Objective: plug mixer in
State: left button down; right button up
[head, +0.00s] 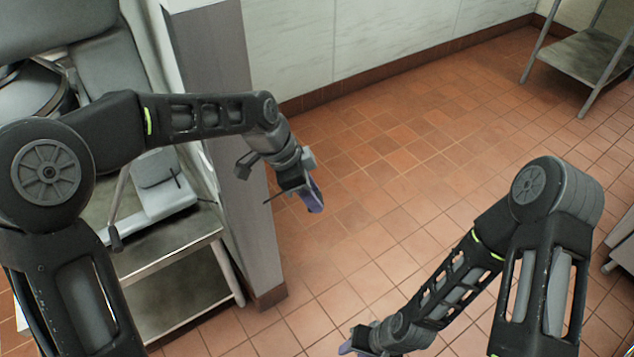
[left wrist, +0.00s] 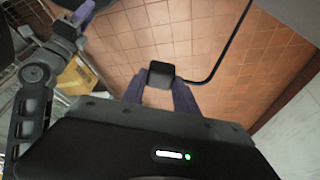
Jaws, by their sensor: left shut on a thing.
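The plug (left wrist: 161,74) is a small dark block with a black cable that runs off to the right and up in the left wrist view. My left gripper (head: 309,194) is shut on it, with a purple finger on each side, in the air beside the grey pillar. In the head view the plug is too small to make out. The grey mixer (head: 95,60) stands at the far left, partly behind my left arm, with its metal bowl (head: 28,92). No socket shows.
A steel table (head: 190,245) stands at the left, against a tall grey pillar (head: 215,90). A steel shelf (head: 590,58) is at the upper right. The tiled floor (head: 400,150) between is clear. A yellow object (left wrist: 78,76) shows in the left wrist view.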

pick_arm(q)
jog(key=shift+s+a+f+m+g, duration=0.15)
jog(key=shift+f+m, duration=0.1)
jog(key=shift+m, duration=0.2)
jog(key=shift+a+f+m+g, duration=0.15)
jog(key=shift+f+m, duration=0.1)
jog(key=shift+m, duration=0.2)
jog(key=shift+d, duration=0.1)
jog(key=n, duration=0.1)
jog(key=n+t, duration=0.1)
jog(key=n, duration=0.1)
jog(key=shift+w+a+f, duration=0.1)
jog(key=shift+w+a, duration=0.1)
jog(key=shift+a, duration=0.1)
jog(key=w+a+r+n+t+y, duration=0.1)
jog(key=a+n, duration=0.3)
jog(key=a, duration=0.1)
jog(key=w+a+r+n+t+y, duration=0.1)
jog(key=w+a+r+n+y, duration=0.1)
jog(key=a+n, duration=0.3)
jog(key=w+a+r+n+t+y, duration=0.1)
jog(key=w+a+r+n, duration=0.1)
jog(key=a+n, duration=0.3)
jog(key=shift+w, duration=0.1)
jog(key=s+f, duration=0.4)
jog(key=f, duration=0.1)
